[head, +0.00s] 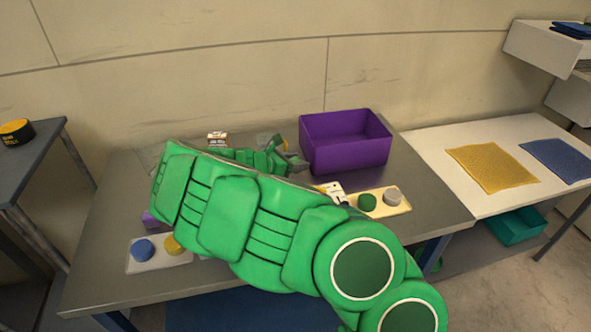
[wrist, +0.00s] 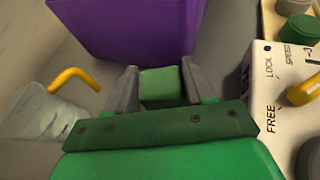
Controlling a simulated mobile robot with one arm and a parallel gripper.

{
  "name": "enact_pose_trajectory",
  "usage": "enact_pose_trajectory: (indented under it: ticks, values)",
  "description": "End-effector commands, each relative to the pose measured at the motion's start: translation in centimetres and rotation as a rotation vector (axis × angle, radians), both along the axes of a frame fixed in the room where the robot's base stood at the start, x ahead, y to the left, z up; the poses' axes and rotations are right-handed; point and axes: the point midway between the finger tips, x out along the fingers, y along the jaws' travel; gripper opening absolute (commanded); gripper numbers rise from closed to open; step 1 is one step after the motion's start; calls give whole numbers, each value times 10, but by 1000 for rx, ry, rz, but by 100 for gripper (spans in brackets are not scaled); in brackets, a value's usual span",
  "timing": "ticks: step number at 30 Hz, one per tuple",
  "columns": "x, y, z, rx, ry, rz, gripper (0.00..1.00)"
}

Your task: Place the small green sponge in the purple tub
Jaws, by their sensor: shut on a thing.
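The small green sponge (wrist: 161,84) sits between the two grey fingers of my gripper (wrist: 160,86) in the wrist view. My gripper is shut on it. The purple tub (wrist: 130,28) is just beyond the fingertips in that view. In the head view the purple tub (head: 346,158) stands open on the grey table against the wall. My gripper (head: 298,158) is at the tub's left side there, outside it. The sponge cannot be made out in the head view, and my arm covers much of the table.
A white box with printed labels (wrist: 275,95) is close on the gripper's right, and a clear container with a yellow handle (wrist: 45,110) on its left. A tray (head: 382,208) holds green and grey round pieces. A yellow cloth (head: 490,166) lies on the white table.

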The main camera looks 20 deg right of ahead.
Motion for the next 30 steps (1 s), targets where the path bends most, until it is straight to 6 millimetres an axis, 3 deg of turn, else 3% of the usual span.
enact_pose_trajectory:
  ticks: [9, 21, 22, 27, 30]
  values:
    - [2, -1, -31, -2, 2, 0, 24]
    - [2, -1, -36, 0, 0, -1, 24]
    - [2, -1, -36, 0, 0, -1, 54]
    - [2, 0, -36, 0, 0, -1, 78]
    - [2, -1, -36, 0, 0, -1, 78]
